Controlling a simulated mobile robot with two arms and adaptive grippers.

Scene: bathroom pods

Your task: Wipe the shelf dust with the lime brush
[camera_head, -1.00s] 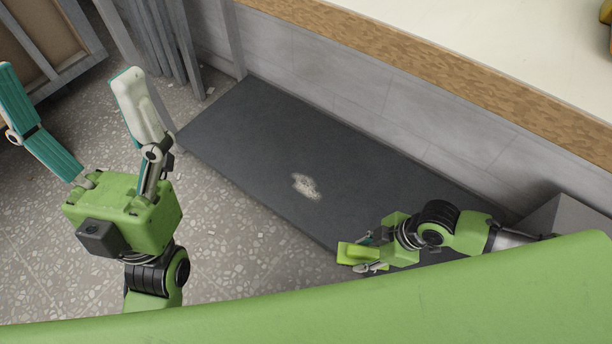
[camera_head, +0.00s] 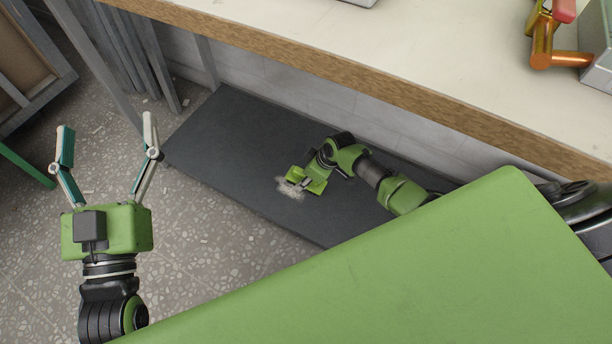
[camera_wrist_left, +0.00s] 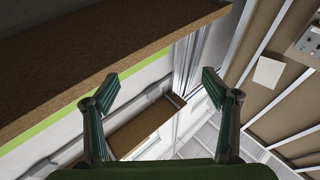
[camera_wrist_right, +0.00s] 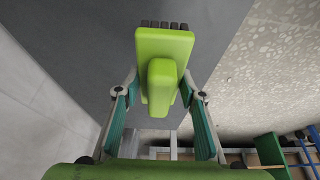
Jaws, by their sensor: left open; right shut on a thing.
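The dark grey lower shelf (camera_head: 225,145) lies below the counter. A pale dust patch (camera_head: 287,192) lies near its front edge. My right gripper (camera_head: 304,180) is low over the shelf, shut on the lime brush (camera_head: 318,186), which is at the dust's right edge and covers part of it. In the right wrist view, the fingers of the right gripper (camera_wrist_right: 160,92) hold the handle of the lime brush (camera_wrist_right: 165,45), with dark bristles at its far end. Whether the bristles touch the shelf is hard to tell. My left gripper (camera_head: 107,128) is open and empty above the floor, left of the shelf.
A counter with a wooden edge (camera_head: 330,75) overhangs the shelf's back side. An orange and red object (camera_head: 545,50) stands on it at the right. Grey posts (camera_head: 125,60) stand behind the shelf's left end. The shelf's left part is clear.

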